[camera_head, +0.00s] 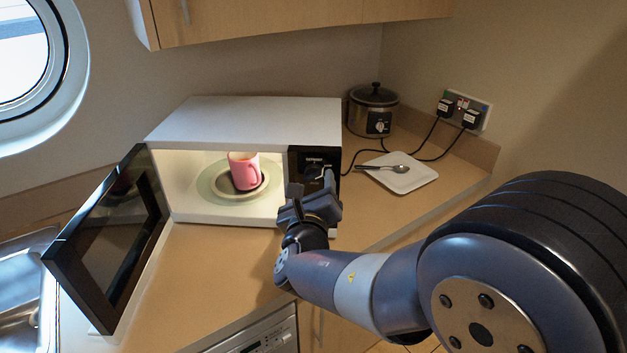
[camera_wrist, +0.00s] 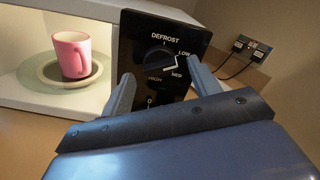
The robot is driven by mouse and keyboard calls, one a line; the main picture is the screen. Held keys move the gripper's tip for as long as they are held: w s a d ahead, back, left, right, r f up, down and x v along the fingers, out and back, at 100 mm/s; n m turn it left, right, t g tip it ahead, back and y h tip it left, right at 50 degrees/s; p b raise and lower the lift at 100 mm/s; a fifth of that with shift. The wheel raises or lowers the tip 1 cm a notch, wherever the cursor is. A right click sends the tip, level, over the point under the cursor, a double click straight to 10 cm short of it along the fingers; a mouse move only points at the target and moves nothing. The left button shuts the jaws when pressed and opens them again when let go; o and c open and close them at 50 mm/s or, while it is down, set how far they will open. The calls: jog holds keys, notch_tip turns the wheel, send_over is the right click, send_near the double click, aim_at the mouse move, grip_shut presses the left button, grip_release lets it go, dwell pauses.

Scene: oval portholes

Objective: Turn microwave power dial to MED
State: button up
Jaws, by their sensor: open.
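The white microwave (camera_head: 235,120) stands on the counter with its door (camera_head: 110,235) swung open to the left. Its black control panel (camera_wrist: 185,35) carries the dial (camera_wrist: 158,59), with DEFROST above it, LOW at upper right, MED at right and HIGH at lower left. A white mark on the dial's right side lies near MED; I cannot tell its exact pointing. My gripper (camera_wrist: 163,80) is open in front of the panel, one finger on each side of the dial, apart from it as far as I can see. In the head view my gripper (camera_head: 312,187) partly hides the panel.
A pink mug (camera_head: 244,171) sits on a plate inside the lit microwave, also in the wrist view (camera_wrist: 72,54). A slow cooker (camera_head: 373,110), a white plate (camera_head: 402,180) with a spoon, and a socket with plugs (camera_head: 465,110) are to the right. A sink lies at left.

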jog(key=shift+w, duration=0.75)
jog(key=shift+c, duration=0.3)
jog(key=c, duration=0.9)
